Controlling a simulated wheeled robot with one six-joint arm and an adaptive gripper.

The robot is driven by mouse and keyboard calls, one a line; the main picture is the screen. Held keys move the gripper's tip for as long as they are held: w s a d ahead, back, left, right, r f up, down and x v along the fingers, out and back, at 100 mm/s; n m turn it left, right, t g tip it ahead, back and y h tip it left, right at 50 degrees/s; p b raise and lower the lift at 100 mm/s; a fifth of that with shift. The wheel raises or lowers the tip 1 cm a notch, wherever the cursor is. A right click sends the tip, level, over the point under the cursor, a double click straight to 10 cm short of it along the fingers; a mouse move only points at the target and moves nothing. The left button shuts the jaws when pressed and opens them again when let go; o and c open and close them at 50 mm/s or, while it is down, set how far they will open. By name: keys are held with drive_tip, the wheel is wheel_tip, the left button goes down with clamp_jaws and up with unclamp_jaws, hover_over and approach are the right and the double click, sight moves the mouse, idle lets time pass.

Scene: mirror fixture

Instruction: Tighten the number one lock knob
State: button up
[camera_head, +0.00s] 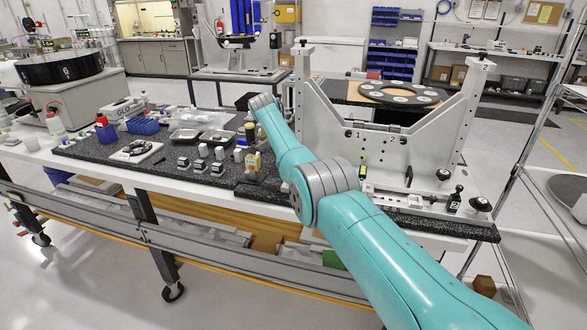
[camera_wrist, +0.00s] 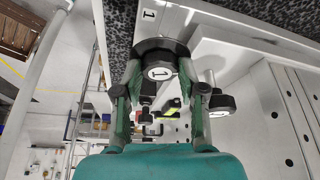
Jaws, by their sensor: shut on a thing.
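In the wrist view, a round black knob (camera_wrist: 160,72) with a white disc marked "1" sits between the fingers of my gripper (camera_wrist: 160,82). The fingers are shut on it, one on its left and one on its right. A second black knob (camera_wrist: 222,102) also marked "1" stands just right of the right finger. In the head view, my arm crosses in front of the white mirror fixture (camera_head: 325,100). My gripper and the number one knobs cannot be made out there.
At the fixture's right foot are a lever marked "2" (camera_head: 455,200) and a black knob (camera_head: 480,204). A black ring (camera_head: 399,94) lies behind the fixture. Several small blocks and trays (camera_head: 200,137) stand on the granite plate (camera_head: 90,150) to the left.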

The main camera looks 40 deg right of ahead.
drive_tip(key=shift+f, duration=0.1)
idle(0.3)
drive_tip(key=o, duration=1.1)
drive_tip(key=shift+a, duration=0.1)
drive_tip(key=shift+o, duration=0.2)
wheel_tip(320, 180, up, 10)
